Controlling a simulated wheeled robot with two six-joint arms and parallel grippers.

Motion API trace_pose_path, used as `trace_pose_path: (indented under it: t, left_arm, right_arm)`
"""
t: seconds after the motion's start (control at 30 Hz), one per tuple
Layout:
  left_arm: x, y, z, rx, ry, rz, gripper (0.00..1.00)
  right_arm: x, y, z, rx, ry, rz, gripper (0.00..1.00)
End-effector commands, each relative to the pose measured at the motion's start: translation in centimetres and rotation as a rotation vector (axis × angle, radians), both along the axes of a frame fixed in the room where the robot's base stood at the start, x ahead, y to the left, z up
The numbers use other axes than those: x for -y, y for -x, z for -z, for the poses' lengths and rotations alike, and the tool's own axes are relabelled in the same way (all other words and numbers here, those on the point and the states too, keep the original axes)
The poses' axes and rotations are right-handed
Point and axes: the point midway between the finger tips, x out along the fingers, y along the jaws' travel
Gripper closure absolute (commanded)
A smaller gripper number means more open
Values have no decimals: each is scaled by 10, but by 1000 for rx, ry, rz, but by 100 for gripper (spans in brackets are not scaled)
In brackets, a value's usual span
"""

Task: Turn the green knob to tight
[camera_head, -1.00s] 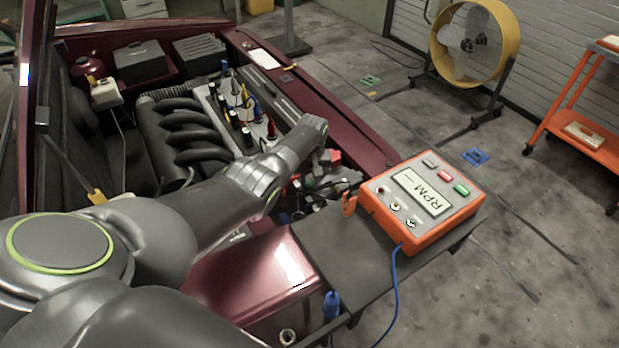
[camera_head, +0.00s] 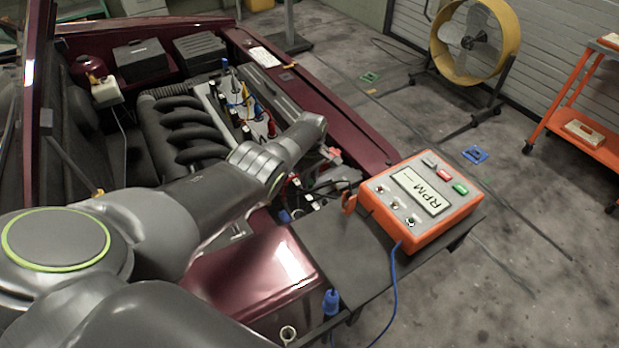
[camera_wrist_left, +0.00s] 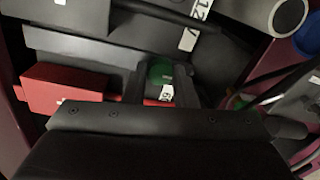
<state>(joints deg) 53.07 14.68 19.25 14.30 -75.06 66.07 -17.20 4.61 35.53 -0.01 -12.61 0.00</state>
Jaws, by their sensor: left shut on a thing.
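The green knob (camera_wrist_left: 160,71) shows in the left wrist view, between the two dark fingers of my left gripper (camera_wrist_left: 159,84). The fingers are closed around it, one on each side. A small white label with dark marks sits just below the knob, partly between the fingers; I cannot read it surely. In the head view, my left arm reaches over the engine bay, and its forearm and wrist hide the gripper and the knob. My right gripper is not in view.
In the left wrist view, a red block (camera_wrist_left: 62,89) lies left of the fingers. In the head view, an orange RPM box (camera_head: 425,205) stands on a dark shelf (camera_head: 335,255) at the car's edge, with a blue cable hanging. Black manifold pipes (camera_head: 183,135) lie left of the arm.

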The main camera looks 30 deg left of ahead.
Motion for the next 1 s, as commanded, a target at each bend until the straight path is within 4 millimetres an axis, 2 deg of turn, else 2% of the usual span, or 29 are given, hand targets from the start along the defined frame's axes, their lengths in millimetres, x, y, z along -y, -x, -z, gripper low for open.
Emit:
trace_pose_path:
  t: [0.5,0.53,0.67,1.0]
  left_arm:
    - [-2,-2,-2,7,-4,-19,98]
    - [-2,-2,-2,7,-4,-19,71]
    - [-1,-2,-2,5,-2,-18,54]
    - [0,-1,-4,2,-1,-17,54]
  right_arm:
    - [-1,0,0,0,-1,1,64]
    - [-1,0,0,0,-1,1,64]
    - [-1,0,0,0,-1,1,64]
    - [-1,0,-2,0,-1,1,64]
